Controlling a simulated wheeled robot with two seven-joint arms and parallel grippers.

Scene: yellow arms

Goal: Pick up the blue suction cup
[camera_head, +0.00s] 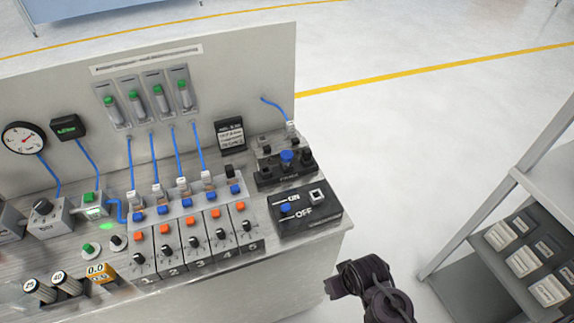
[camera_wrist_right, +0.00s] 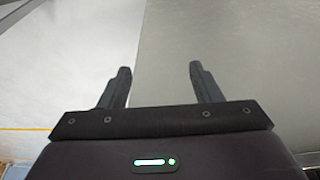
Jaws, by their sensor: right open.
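A small blue suction cup (camera_head: 287,157) stands upright in a black holder block (camera_head: 270,174) at the right side of the workbench, between two black knob-like pieces. My right arm comes in at the bottom of the head view, right of the bench's front corner, well apart from the blue suction cup. In the right wrist view my right gripper (camera_wrist_right: 160,70) is open, with nothing between its two dark fingers. The suction cup does not show in the right wrist view. My left gripper is not in view.
A black ON/OFF box (camera_head: 308,213) with a blue button sits in front of the holder. Rows of switches and knobs, blue tubes and a gauge (camera_head: 24,138) fill the bench to the left. A grey shelf (camera_head: 520,205) with boxes stands at right. Open floor lies between.

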